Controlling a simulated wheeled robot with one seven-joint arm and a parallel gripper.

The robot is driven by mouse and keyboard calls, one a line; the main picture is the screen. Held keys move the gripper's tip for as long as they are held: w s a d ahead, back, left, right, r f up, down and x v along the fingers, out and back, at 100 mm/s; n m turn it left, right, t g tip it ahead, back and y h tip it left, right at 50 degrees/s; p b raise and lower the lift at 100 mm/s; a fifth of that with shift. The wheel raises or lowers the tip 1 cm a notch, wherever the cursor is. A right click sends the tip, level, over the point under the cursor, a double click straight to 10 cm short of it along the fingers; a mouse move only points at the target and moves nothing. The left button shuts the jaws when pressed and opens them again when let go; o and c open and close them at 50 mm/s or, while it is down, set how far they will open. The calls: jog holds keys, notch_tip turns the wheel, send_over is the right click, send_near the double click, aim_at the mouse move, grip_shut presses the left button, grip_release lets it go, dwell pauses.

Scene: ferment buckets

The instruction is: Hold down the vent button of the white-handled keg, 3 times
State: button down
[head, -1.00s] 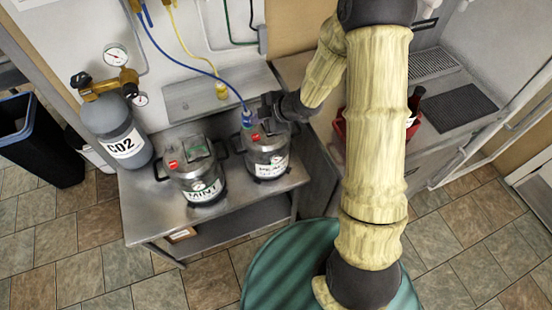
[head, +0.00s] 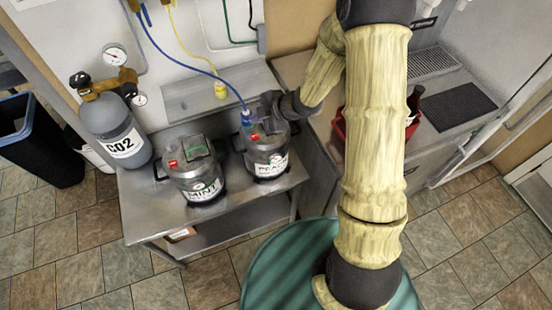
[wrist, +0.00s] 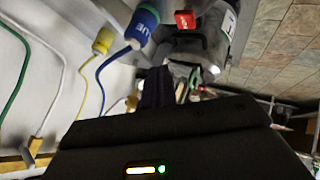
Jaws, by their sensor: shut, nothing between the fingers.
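Two steel kegs stand side by side on a steel bench: the MINT keg (head: 195,172) on the left and the keg labelled PEACH (head: 267,155) on the right. Both handles that I can make out look dark; I cannot tell which keg has the white one. Each lid carries a red piece, on the MINT keg (head: 173,163) and on the PEACH keg (head: 254,137). My gripper (head: 269,101) is over the back of the PEACH keg's lid, shut and empty. In the wrist view its dark fingers (wrist: 158,86) point at a lid; contact and the vent button are unclear.
A blue hose connector (head: 246,117) is at the PEACH keg's back left; its label shows in the wrist view (wrist: 143,27). A grey CO2 cylinder (head: 112,125) stands left. A red crate (head: 340,122) is to the right.

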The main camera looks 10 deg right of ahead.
dwell(0.5)
jog(key=s+d+r+m+h, duration=0.5)
jog(key=d+r+m+h, duration=0.2)
jog(key=d+m, duration=0.45)
jog(key=s+d+r+m+g, duration=0.1)
jog(key=s+r+m, duration=0.1)
jog(key=s+m, duration=0.2)
jog(key=s+d+r+m+g, duration=0.1)
jog(key=s+m, duration=0.4)
jog(key=s, duration=0.4)
jog(key=shift+s+d+r+h, duration=0.15)
jog(key=shift+d+r+h, duration=0.25)
